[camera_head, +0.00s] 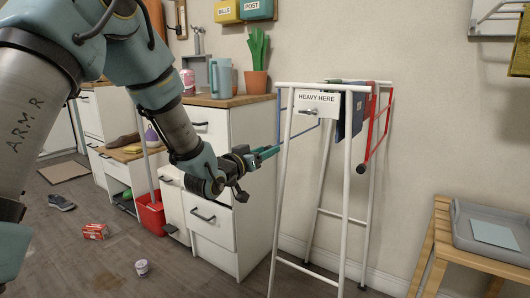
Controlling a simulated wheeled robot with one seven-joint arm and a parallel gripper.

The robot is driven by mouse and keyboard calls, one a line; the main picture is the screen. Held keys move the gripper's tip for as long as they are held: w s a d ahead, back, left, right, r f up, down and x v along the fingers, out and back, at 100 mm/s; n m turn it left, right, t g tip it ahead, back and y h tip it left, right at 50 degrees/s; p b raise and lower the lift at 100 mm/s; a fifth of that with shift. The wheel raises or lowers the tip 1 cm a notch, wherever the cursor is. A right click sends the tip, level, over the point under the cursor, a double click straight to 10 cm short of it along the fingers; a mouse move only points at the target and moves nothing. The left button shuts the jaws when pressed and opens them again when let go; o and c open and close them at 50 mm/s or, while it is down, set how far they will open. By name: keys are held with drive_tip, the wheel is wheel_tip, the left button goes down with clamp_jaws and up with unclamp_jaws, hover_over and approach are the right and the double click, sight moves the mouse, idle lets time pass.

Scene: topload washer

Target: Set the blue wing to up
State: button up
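A white drying rack (346,190) stands against the wall, right of the drawer cabinet. Its blue wing (303,132), a thin blue frame, hangs down on the rack's left side, with its lower bar below the rack top. A red wing (376,130) hangs down on the right side, with a dark knob at its lower end. My gripper (275,150) reaches in from the left, its teal fingers beside the blue wing's lower left corner. Contact and finger opening are too small to tell.
A "HEAVY HERE" sign (317,98) and dark cloths (350,112) are on the rack. The drawer cabinet (230,145) stands close behind my gripper. A slatted bench (470,262) with a grey tray (462,230) is at right. A can (142,267) and red box (95,231) lie on the floor.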

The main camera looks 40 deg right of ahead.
clamp_jaws()
idle(1.2)
